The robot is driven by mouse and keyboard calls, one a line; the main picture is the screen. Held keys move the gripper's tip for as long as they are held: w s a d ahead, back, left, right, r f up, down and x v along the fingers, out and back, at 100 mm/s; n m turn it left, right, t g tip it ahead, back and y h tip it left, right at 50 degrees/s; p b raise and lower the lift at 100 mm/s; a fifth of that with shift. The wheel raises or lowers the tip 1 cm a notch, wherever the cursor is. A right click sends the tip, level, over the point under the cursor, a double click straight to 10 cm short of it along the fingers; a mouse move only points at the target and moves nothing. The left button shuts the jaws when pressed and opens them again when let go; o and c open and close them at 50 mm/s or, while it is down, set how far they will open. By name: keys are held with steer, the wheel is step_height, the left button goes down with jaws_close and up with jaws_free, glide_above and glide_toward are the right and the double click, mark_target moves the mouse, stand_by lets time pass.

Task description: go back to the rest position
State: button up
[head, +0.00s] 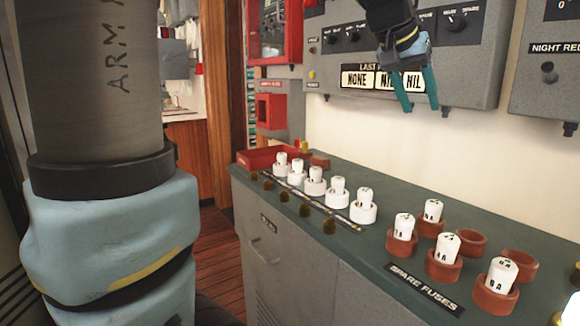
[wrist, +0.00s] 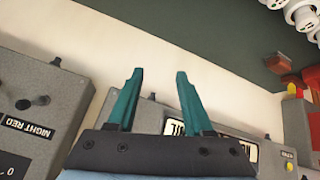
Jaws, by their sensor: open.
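My gripper (head: 417,92) is at the upper right of the head view, in front of the grey wall panel (head: 470,75) and above the counter. Its two teal fingers point down, are spread apart and hold nothing. In the wrist view my gripper (wrist: 158,85) also shows open, with only pale wall between the fingertips.
Below is a dark green counter (head: 335,172) on a grey cabinet (head: 290,255). White fuses (head: 337,187) stand in white holders; others stand in red-brown holders, some empty (head: 518,264). A red tray (head: 268,157) lies at the far end. A NIGHT RED box (head: 545,75) hangs right.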

steer(key=w+a+f+n+y+p, duration=0.1)
steer(key=a+f+n+y, duration=0.1)
steer(key=a+f, duration=0.7)
steer(key=w+a+f+n+y+p, duration=0.1)
steer(key=w+a+f+n+y, duration=0.1)
steer(key=a+f, duration=0.7)
steer(key=s+a+f+n+g+y+p, duration=0.1)
steer(key=s+a+f, duration=0.2)
steer(key=a, duration=0.4)
steer(key=s+a+f+n+g+y+p, duration=0.1)
steer(key=s+a+f, duration=0.2)
steer(key=s+a, duration=0.2)
steer(key=shift+s+a+f+n, duration=0.2)
steer(key=shift+a+f+n, duration=0.1)
steer(key=shift+a, duration=0.7)
steer(key=shift+c, duration=0.2)
